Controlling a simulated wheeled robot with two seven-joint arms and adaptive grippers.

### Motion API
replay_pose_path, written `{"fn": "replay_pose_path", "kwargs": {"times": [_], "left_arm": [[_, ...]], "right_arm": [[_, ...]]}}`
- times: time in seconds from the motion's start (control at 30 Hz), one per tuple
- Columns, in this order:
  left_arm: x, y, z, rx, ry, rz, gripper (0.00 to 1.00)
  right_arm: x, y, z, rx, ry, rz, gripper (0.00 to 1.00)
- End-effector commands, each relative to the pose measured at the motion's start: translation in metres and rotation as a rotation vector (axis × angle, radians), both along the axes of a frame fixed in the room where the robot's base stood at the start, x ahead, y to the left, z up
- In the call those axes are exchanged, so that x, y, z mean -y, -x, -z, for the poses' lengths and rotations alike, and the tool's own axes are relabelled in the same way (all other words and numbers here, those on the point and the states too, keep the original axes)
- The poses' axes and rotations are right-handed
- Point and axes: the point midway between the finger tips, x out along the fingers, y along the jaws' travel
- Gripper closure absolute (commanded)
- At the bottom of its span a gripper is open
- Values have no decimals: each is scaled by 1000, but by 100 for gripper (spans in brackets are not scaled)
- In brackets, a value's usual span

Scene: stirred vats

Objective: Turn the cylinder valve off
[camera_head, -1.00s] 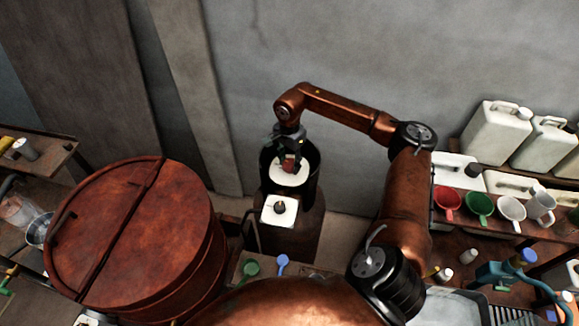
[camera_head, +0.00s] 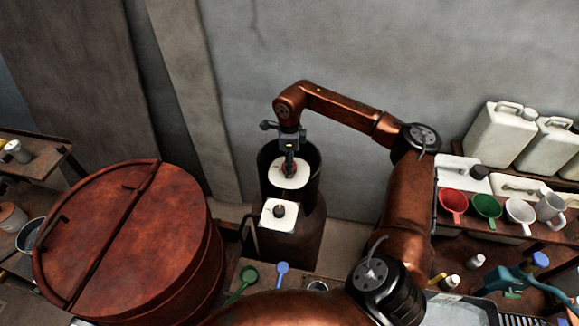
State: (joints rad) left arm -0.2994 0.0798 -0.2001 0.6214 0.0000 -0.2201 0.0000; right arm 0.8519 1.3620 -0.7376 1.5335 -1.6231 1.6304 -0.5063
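A dark gas cylinder (camera_head: 304,228) stands upright against the wall in the middle of the view. Its top sits inside a dark open collar. A white disc (camera_head: 281,181) lies inside the collar, with a small reddish part, likely the valve, at its middle. A white square plate (camera_head: 270,220) with a dark knob (camera_head: 279,211) is on its front. My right arm reaches over from the right. My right gripper (camera_head: 289,170) points straight down over the disc, at the reddish part. Its narrow fingers hide most of that part, and their gap cannot be made out. My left gripper is out of view.
A large rusty lidded vat (camera_head: 130,235) stands left of the cylinder. Green (camera_head: 248,274) and blue (camera_head: 282,268) scoops lie in front.

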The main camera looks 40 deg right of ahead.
Motion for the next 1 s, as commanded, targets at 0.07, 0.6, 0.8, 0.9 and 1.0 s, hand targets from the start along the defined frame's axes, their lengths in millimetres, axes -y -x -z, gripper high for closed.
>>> {"fn": "replay_pose_path", "kwargs": {"times": [0.07, 0.6, 0.8, 0.9, 1.0], "left_arm": [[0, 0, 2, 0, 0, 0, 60], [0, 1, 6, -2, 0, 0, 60], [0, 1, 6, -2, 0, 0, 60], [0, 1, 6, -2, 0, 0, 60], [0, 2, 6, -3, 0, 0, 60]], "right_arm": [[0, -1, 0, 1, 0, 45, 86], [0, -1, -1, 3, 0, 183, 86], [0, -1, -1, 4, 1, 185, 86], [1, -1, -1, 4, 1, 185, 86], [1, -1, -1, 4, 0, 184, 56]]}}
